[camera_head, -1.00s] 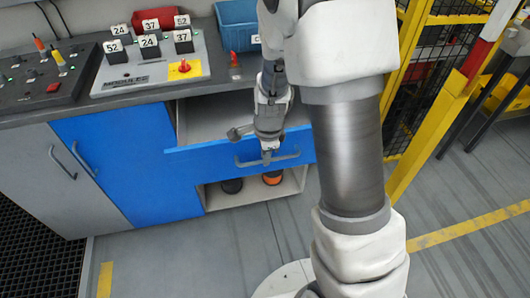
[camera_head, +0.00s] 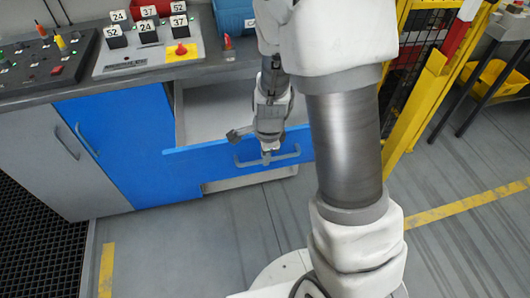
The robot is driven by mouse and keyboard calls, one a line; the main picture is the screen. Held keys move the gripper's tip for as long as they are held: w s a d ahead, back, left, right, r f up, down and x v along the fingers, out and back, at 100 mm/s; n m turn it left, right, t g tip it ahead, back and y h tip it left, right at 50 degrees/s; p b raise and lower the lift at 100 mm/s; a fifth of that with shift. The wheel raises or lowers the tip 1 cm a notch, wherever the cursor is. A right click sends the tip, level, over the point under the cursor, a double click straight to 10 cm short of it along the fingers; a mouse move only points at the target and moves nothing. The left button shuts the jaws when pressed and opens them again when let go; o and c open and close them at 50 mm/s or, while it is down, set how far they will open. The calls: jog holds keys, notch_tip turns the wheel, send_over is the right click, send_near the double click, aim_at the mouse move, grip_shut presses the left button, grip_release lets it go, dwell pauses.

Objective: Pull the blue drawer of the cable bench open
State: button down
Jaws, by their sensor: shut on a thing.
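The blue drawer (camera_head: 205,160) stands pulled out from the cable bench (camera_head: 130,72), and its pale inside shows behind the blue front. A grey bar handle (camera_head: 290,156) runs along that front. My gripper (camera_head: 266,158) points down at the handle and is shut on it. The fingertips are small in this view, and my arm hides the right end of the drawer and part of its inside.
A panel with numbered blocks (camera_head: 147,32), a red switch (camera_head: 228,42) and a blue bin (camera_head: 234,16) sit on the bench top. A blue cupboard door (camera_head: 125,135) is left of the drawer. A yellow-framed cage (camera_head: 412,90) stands at the right. The floor in front is clear.

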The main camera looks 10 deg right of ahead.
jog(key=shift+s, duration=0.2)
dwell(0.3)
jog(key=c, duration=0.9)
grip_release()
jog(key=s+r+p, duration=0.1)
jog(key=r+p, duration=0.1)
jog(key=r, duration=0.3)
jog(key=s+r+p, duration=0.1)
jog(key=r+p, duration=0.1)
jog(key=r, duration=0.4)
jog(key=s+r+p, duration=0.1)
jog(key=r+p, duration=0.1)
jog(key=r, duration=0.4)
jog(key=shift+s, duration=0.1)
